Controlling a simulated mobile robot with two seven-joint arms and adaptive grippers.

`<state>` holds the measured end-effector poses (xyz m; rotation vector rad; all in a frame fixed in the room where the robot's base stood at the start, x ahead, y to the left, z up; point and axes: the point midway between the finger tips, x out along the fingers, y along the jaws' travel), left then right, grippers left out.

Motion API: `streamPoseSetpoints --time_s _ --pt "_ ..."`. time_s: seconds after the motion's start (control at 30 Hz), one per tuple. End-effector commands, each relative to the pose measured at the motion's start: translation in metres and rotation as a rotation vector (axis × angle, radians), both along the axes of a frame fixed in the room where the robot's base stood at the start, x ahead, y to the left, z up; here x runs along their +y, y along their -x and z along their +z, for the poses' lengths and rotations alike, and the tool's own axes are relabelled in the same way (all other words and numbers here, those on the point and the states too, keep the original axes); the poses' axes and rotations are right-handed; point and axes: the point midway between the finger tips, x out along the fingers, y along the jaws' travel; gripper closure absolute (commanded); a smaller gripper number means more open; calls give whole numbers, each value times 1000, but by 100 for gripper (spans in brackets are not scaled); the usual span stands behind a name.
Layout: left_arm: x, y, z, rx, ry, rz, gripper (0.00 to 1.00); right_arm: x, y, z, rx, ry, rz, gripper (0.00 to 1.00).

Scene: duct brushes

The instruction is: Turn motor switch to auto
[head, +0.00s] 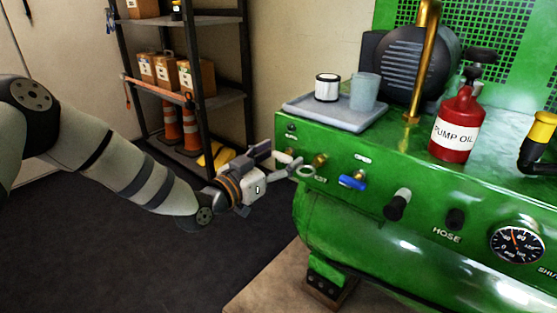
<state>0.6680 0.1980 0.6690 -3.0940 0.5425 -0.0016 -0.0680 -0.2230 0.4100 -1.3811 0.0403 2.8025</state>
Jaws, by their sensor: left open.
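The green machine (400,185) fills the right half of the head view, with a row of controls along its front. At its left end is a small dark knob (291,129) with a label too small to read. Below it are a white handle (284,157) and a brass fitting (320,160). I cannot tell for sure which control is the motor switch. My left gripper (278,161) is open at the machine's left end, its fingers near the white handle. I cannot tell if they touch it. My right gripper is not in view.
A blue-handled valve (352,182), a black knob (398,204) and a gauge (517,244) sit farther right. On top are a grey tray (338,118) with two cups and a red oil can (457,125). A shelf (215,100) with boxes and cones stands behind my left arm.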

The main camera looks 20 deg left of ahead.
Motion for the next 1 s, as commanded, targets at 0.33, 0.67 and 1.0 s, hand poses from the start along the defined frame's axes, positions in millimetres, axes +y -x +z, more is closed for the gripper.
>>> streamPoseSetpoints --time_s 0.33,0.67,1.0 --pt "0 0 0 1 0 0 83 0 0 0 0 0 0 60" --pt "0 0 0 18 48 0 83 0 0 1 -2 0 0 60" --pt "1 0 0 105 286 0 83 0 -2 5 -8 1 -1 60"
